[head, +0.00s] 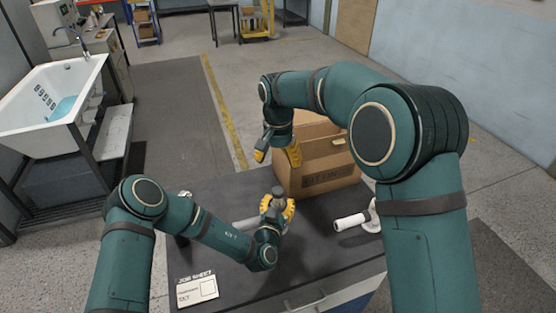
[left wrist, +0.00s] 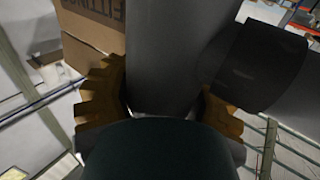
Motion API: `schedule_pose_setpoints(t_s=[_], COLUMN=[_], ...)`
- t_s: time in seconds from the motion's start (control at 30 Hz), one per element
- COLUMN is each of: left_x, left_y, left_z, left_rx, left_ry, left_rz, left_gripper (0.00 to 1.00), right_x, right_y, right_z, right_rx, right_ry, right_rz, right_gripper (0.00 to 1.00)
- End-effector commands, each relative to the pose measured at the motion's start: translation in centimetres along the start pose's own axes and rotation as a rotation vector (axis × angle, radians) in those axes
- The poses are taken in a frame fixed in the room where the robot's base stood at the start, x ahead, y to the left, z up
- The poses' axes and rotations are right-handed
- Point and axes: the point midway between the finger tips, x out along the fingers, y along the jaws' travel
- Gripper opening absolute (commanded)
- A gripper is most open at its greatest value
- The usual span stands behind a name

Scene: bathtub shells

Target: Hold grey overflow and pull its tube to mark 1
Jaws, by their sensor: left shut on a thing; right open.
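My left gripper (head: 277,207) is shut on the grey overflow (head: 278,193), above the dark bench top. In the left wrist view the grey body (left wrist: 165,60) fills the space between the yellow fingers, and a darker sleeve-like part (left wrist: 262,65) runs off to the right. In the head view a light grey tube-like part (head: 245,224) shows left of the gripper, partly hidden by my left arm. Any mark on the tube is too small or hidden to read. My right gripper (head: 277,153) is open and empty, above and apart from the left one, beside the cardboard box.
The cardboard box (head: 318,180) stands at the bench's back. A white overflow part (head: 351,221) lies at the right, partly behind my right arm. A job sheet (head: 197,289) lies at the front left of the bench (head: 245,286). A white bathtub (head: 35,127) stands at far left.

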Motion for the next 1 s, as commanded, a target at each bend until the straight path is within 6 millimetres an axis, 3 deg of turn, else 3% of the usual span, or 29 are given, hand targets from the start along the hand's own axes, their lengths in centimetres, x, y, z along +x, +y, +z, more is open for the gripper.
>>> schedule_pose_setpoints(t_s=[0.07, 0.1, 0.2, 0.63, 0.77, 1.0], left_x=[0.0, 0.0, 0.0, -0.7, -2.6, -7.6], left_y=[0.0, 0.0, 0.0, 0.0, -0.1, -0.1], left_z=[0.0, 0.0, 0.0, 0.1, 0.1, 0.1], left_rx=[0.000, 0.000, 0.000, 0.000, -0.003, -0.005], left_ry=[0.000, 0.000, 0.000, -0.003, -0.004, -0.005], left_rz=[0.000, 0.000, 0.000, 0.000, 0.000, -0.001], left_gripper=[0.03, 0.54, 0.89, 0.89, 0.89, 0.89], right_x=[0.0, 0.0, 0.0, 0.1, 0.1, 0.0], right_y=[0.0, 0.0, 0.0, 0.0, 0.0, 0.0], right_z=[0.0, 0.0, 0.0, 0.0, 0.0, 0.0], right_rx=[0.000, 0.000, 0.000, 0.000, 0.000, 0.000], right_ry=[0.000, 0.000, 0.000, 0.000, 0.000, 0.000], right_rz=[0.000, 0.000, 0.000, 0.000, 0.000, 0.000], right_gripper=[0.70, 0.70, 0.70, 0.70, 0.70, 0.70])
